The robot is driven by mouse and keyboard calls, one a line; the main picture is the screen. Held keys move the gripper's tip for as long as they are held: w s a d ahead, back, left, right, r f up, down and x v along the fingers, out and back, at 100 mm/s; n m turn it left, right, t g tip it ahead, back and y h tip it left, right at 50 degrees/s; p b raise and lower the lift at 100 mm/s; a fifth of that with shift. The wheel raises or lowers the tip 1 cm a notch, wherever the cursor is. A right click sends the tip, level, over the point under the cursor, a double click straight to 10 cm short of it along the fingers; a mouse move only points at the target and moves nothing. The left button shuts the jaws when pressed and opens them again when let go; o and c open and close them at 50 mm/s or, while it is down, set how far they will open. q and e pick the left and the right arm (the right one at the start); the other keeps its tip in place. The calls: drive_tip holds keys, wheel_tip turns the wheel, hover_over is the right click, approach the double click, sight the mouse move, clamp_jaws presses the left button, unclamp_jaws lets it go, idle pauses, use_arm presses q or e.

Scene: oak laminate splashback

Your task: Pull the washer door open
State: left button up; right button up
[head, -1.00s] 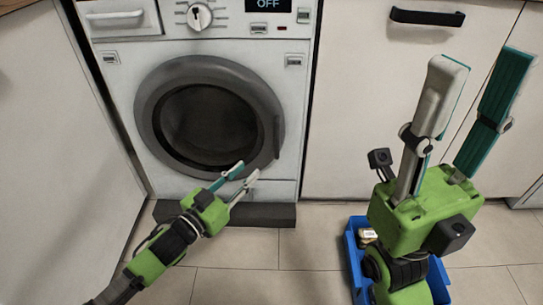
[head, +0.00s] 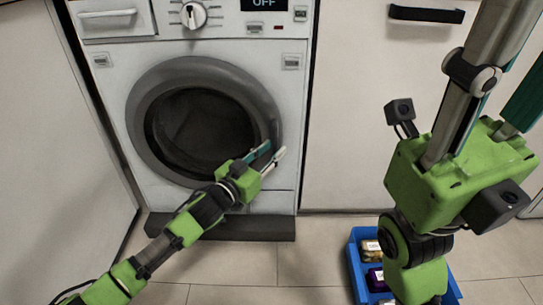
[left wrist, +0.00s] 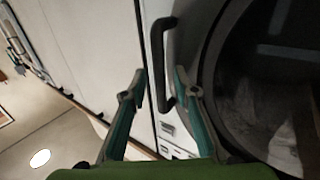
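The washer (head: 215,60) stands at the back left, its round grey-rimmed door (head: 150,95) with dark glass looking shut. In the left wrist view, a dark bar handle (left wrist: 163,60) runs beside the door's dark ring (left wrist: 212,75). My left gripper (head: 271,152) is at the lower right of the door in the head view. In the left wrist view its two fingers (left wrist: 158,82) are apart, with the handle appearing between them; I cannot tell contact. My right gripper (head: 508,70) is raised near the camera at the right, empty, fingers apart, tips out of frame.
A blue crate (head: 357,268) with several items is on the tiled floor (head: 235,270), partly behind my right arm. A white cabinet with a black handle (head: 427,15) adjoins the washer. A pale panel (head: 70,140) stands at the left.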

use_arm(q)
drive_tip(key=shift+w+d, duration=0.1)
drive_tip(key=shift+w, duration=0.05)
clamp_jaws()
